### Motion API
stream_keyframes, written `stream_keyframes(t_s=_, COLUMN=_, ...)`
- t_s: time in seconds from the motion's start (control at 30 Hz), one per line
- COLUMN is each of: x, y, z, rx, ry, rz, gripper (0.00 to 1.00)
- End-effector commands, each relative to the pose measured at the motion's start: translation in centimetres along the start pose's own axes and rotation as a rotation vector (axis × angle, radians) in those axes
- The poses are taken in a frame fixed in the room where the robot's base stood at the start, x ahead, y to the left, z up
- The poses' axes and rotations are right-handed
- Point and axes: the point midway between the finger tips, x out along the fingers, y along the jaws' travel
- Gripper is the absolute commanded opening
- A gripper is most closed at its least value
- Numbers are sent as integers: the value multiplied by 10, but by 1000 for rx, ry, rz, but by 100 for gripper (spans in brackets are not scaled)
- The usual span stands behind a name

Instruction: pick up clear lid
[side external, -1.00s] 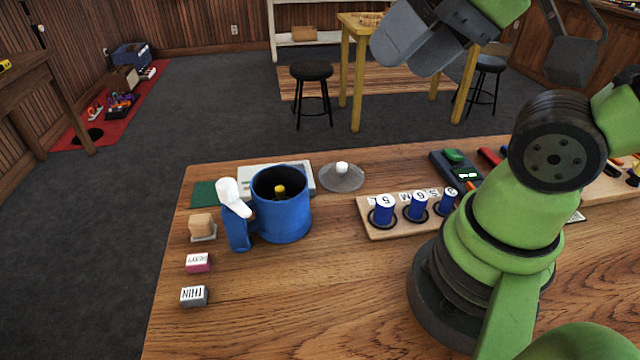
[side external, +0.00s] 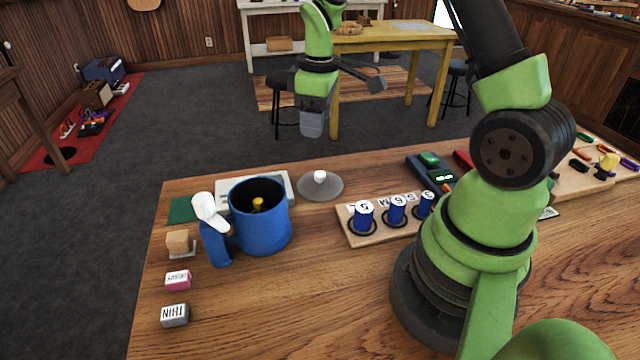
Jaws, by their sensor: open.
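The clear lid (side external: 332,190) is a shallow see-through dome with a white knob (side external: 320,177) on top. It lies on the wooden table near its far edge, right of a large blue mug (side external: 262,222). My gripper (side external: 345,104) is open and empty. In the picture it shows above the lid, well clear of the table and touching nothing. Nothing hides the lid.
A white flat item (side external: 281,181) lies behind the mug. Right of the lid, a wooden board (side external: 352,232) holds several blue cylinders. Small labelled blocks (side external: 175,315) line the left edge. Bare table (side external: 300,300) lies in front.

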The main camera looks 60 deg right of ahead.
Motion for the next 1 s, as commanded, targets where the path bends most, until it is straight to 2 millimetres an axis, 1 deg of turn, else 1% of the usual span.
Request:
stream_keyframes(t_s=0.03, x=15, y=6, z=3, rx=-23, ry=-24, rz=-13, gripper=55)
stream_keyframes(t_s=0.1, x=27, y=11, z=5, rx=-54, ry=-42, rz=-23, gripper=55)
stream_keyframes(t_s=0.27, x=46, y=15, z=8, rx=-83, ry=-60, rz=-34, gripper=55)
stream_keyframes(t_s=0.43, x=72, y=13, z=10, rx=-84, ry=-61, rz=-35, gripper=55)
stream_keyframes(t_s=0.5, x=80, y=13, z=10, rx=-84, ry=-60, rz=-34, gripper=55)
stream_keyframes(t_s=0.67, x=91, y=12, z=11, rx=-82, ry=-59, rz=-34, gripper=55)
stream_keyframes(t_s=0.9, x=127, y=10, z=12, rx=-82, ry=-60, rz=-35, gripper=55)
stream_keyframes(t_s=1.0, x=135, y=10, z=13, rx=-81, ry=-59, rz=-33, gripper=55)
